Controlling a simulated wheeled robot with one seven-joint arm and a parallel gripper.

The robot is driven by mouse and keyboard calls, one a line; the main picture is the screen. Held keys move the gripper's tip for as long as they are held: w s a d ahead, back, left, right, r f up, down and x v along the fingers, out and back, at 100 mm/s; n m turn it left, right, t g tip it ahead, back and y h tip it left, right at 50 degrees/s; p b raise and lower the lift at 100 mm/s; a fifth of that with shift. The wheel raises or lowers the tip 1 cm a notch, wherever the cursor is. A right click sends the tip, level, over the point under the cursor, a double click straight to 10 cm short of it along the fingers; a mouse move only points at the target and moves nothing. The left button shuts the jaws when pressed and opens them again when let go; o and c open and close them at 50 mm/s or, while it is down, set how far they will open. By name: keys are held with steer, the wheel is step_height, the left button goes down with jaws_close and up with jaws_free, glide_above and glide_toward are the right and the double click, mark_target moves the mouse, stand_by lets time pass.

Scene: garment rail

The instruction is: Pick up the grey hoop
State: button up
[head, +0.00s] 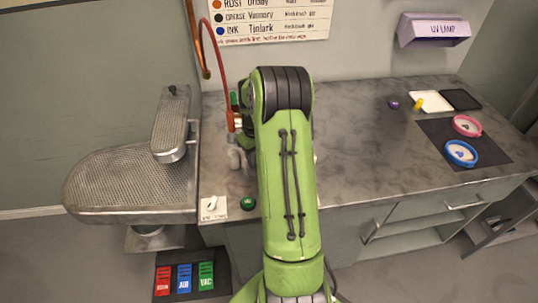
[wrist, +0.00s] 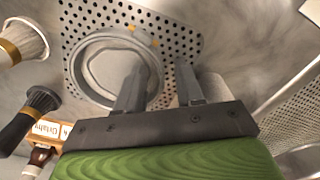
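The grey hoop (wrist: 84,70) shows in the wrist view as a round metallic ring with small brass-coloured marks on its upper right edge. It lies on a perforated metal plate (wrist: 188,44). My gripper (wrist: 161,66) is open, its two dark fingers pointing towards the plate. The left finger overlaps the inside of the ring in the picture, and the right finger is outside it, so the ring's right rim runs between them. I cannot tell how far above the rim the fingertips are. In the head view, my arm hides the hoop and gripper.
In the head view, a pink hoop (head: 466,126) and a blue hoop (head: 461,153) lie right; the worktop's middle (head: 365,140) is clear.

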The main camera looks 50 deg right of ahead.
jaws_close()
